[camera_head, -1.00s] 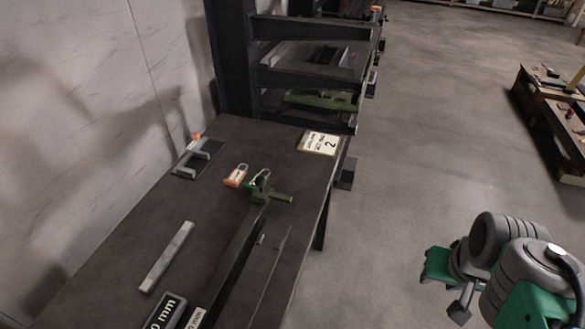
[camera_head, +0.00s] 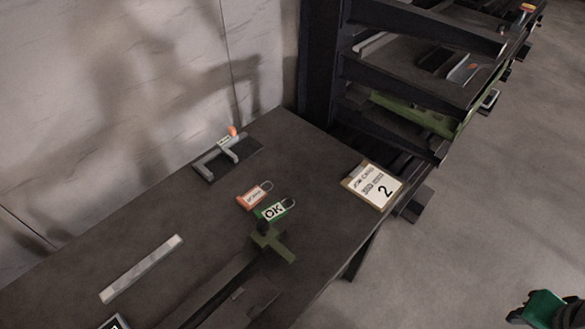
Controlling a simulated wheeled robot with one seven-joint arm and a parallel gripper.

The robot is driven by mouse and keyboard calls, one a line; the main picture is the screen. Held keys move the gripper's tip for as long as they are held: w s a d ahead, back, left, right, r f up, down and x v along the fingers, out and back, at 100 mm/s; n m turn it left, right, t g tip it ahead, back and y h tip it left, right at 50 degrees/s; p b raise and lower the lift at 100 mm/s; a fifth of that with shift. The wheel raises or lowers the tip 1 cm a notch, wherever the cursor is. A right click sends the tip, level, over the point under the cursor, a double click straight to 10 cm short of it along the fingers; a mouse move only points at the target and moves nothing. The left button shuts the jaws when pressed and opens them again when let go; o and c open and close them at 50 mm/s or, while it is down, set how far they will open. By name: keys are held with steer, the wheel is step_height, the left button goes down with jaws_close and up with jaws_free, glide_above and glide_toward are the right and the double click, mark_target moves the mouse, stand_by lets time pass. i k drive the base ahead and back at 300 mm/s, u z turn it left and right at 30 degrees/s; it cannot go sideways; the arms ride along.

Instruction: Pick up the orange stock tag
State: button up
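The orange stock tag (camera_head: 252,197) lies on the dark bench top, near its middle, in the head view. It is a small orange tag with a pale printed label and a thin loop at its upper right. A green tag marked OK (camera_head: 272,211) lies just to its lower right, close beside it. A green and dark part of my arm shows at the lower right corner, well away from the tag. My gripper's fingers are not visible.
A pale bar (camera_head: 141,269) lies left. Dark racks stand behind right.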

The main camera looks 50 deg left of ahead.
mark_target(255, 195)
steer(key=i, duration=2.65)
steer(key=u, duration=4.35)
steer(key=i, duration=0.5)
steer(key=u, duration=0.05)
